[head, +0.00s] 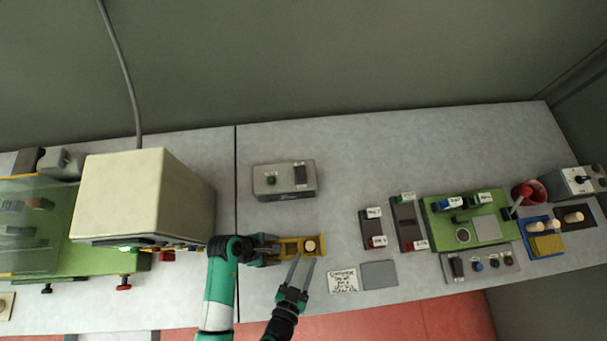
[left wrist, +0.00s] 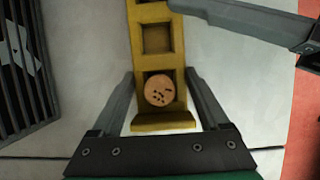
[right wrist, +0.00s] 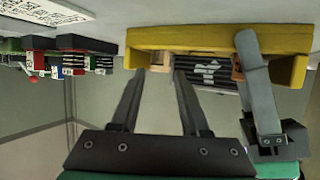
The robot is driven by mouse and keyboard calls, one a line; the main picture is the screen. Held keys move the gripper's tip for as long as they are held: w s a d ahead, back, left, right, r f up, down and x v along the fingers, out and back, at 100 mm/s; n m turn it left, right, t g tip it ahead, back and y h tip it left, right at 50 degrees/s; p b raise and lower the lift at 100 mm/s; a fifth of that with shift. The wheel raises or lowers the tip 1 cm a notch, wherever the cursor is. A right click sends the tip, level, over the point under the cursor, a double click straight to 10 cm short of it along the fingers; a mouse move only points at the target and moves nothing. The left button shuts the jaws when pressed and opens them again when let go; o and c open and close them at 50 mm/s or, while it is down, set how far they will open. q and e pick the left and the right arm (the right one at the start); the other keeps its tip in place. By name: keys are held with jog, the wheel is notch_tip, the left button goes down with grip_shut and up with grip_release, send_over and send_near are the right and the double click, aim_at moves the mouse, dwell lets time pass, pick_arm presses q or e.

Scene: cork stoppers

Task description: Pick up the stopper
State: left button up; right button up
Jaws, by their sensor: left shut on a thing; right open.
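A yellow holder (head: 288,247) with square pockets stands out at the right of my left gripper (head: 272,249). A pale round stopper (head: 310,245) sits at its right end. The left wrist view shows an orange-brown stopper (left wrist: 159,90) with dark marks in the near pocket, beside an empty pocket. My left gripper is shut on the holder, one finger on each side. My right gripper (head: 303,260) is open below the holder's right end. In the right wrist view the pale stopper (right wrist: 156,59) shows beyond and between its fingertips, apart from them.
A grey box (head: 284,181) stands behind the holder. A labelled card (head: 343,280) and a grey pad (head: 379,275) lie to the right. A green panel (head: 473,217) and small modules stand further right. A large cream housing (head: 140,195) stands at left.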

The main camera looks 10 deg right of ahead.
aim_at(307, 254)
jog(key=x, duration=0.3)
jog(key=shift+w+d, duration=0.15)
jog(key=shift+w, duration=0.1)
grip_shut()
notch_tip(307, 254, up, 10)
dwell(0.6)
pick_arm(q)
jog(key=o, duration=1.4)
jog(key=shift+r, duration=0.1)
